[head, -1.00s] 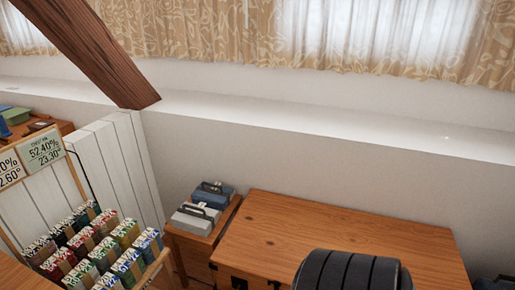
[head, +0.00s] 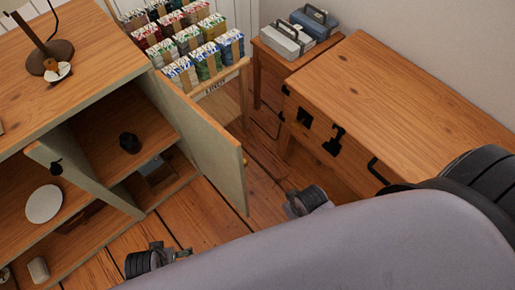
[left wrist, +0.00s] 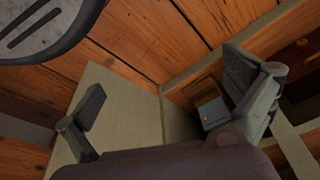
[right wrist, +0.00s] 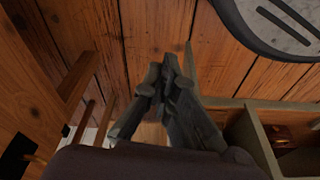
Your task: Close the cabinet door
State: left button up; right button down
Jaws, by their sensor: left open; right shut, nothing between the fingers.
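The wooden cabinet (head: 95,82) stands at the left in the head view, its front compartments exposed. Its pale right-hand door (head: 208,143) stands swung outward, with a small knob near its free edge. In the left wrist view, the door (left wrist: 118,88) shows as a pale panel beside the cabinet opening. My left gripper (left wrist: 165,85) is open and empty, its fingers spread in front of the door and opening; whether it touches the door is unclear. My right gripper (right wrist: 168,75) is shut and empty over the floor, with the cabinet (right wrist: 250,135) to its right.
A wooden chest (head: 400,85) with black fittings stands at the right. A rack of colourful packets (head: 195,45) stands behind the door. A lamp (head: 52,60) is on the cabinet top. Bare plank floor (head: 200,215) lies before the cabinet.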

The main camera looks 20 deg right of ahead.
jog(key=w+a+r+g+y+b, duration=0.1)
jog(key=a+r+y+b, duration=0.3)
jog(key=r+y+b, duration=0.45)
jog(key=w+d+r+m+t+y+p, duration=0.1)
jog(key=w+d+r+m+t+y, duration=0.25)
jog(key=r, duration=0.55)
jog(key=w+d+r+m+t+y+p, duration=0.1)
jog(key=w+d+r+m+y, duration=0.35)
jog(key=r, duration=0.45)
pick_arm(q)
notch_tip(320, 180, up, 12)
jog(key=t, duration=0.1)
jog(key=shift+s+a, duration=0.2)
jog(key=shift+s, duration=0.05)
pick_arm(e)
jog(key=w+a+n, duration=0.1)
jog(key=w+a, duration=0.2)
jog(key=a, duration=0.9)
jog(key=shift+w+n, duration=0.3)
jog(key=shift+n, duration=0.1)
jog(key=shift+a+t, duration=0.15)
jog(key=shift+t, duration=0.2)
